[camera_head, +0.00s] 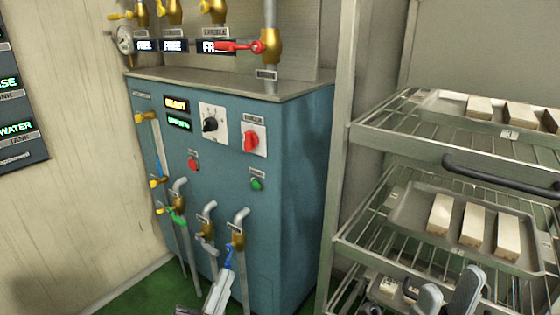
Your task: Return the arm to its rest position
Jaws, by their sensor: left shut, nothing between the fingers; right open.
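My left gripper (222,284) comes up from the bottom edge in front of the teal kettle cabinet (290,190). Its fingers are shut with nothing between them. The tips appear close to a small blue valve handle (229,256) below the right-hand pipe; I cannot tell if they touch it. My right gripper (450,290) is at the bottom right, in front of the rack's lower part. Its two grey fingers are apart and empty. Most of both arms is out of view.
A wire rack (345,245) stands on the right; its trays (410,205) hold pale bars (473,224). The cabinet front carries a red knob (251,141), a green button (257,184) and several brass valves. A red-handled valve (240,47) is above. Green floor (130,295) shows at lower left.

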